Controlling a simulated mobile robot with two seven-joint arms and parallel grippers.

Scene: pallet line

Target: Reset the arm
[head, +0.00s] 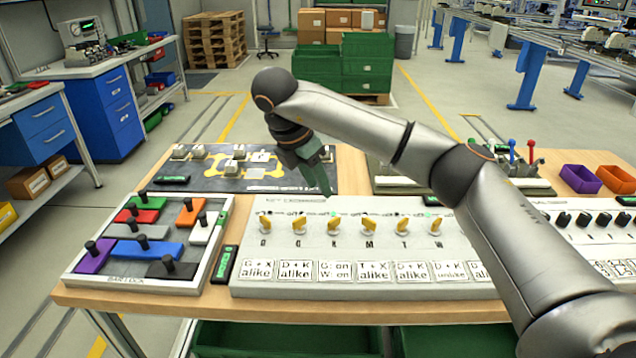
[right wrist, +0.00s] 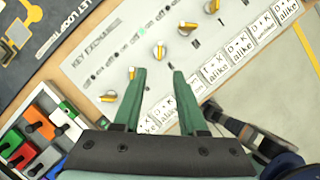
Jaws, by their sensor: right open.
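My right arm (head: 345,115) reaches in from the right across the work table in the head view, its elbow bent and raised. My right gripper (head: 320,178) has green fingers pointing down above the back edge of the white key panel (head: 262,208). In the right wrist view the two green fingers of this gripper (right wrist: 159,74) are apart, with nothing between them. Several yellow keys (head: 333,224) stand in a row on the panel, above white cards with letters. The fingers appear clear of the keys. My left gripper is not in the head view.
A grey bar tray (head: 75,268) with coloured bars lies at the left of the table (head: 350,308). A dark board (head: 205,182) with small blocks lies behind. Purple (head: 580,178) and orange (head: 615,179) bins stand at the right. Green crates (head: 367,62) stand on the floor beyond.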

